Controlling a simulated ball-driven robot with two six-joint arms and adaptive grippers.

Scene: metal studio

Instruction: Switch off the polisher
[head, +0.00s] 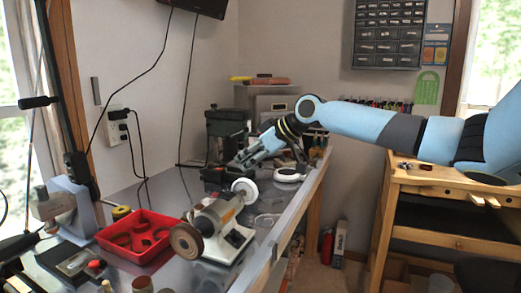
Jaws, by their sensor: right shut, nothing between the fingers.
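The polisher (222,223) stands on the metal bench near its front edge. It has a brown wheel (186,241) at its near end and a white wheel (245,190) at its far end. Its switch is too small to make out. My right arm reaches in from the right, and my right gripper (236,165) is shut and empty, just above and behind the white wheel. I cannot tell whether it touches the polisher. My left gripper is not in view.
Dark equipment (226,122) and a grey box stand behind the gripper. A wooden workbench (440,200) stands at the right. Black cables hang at the wall outlet (117,125). Some bare metal shows behind the tray.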

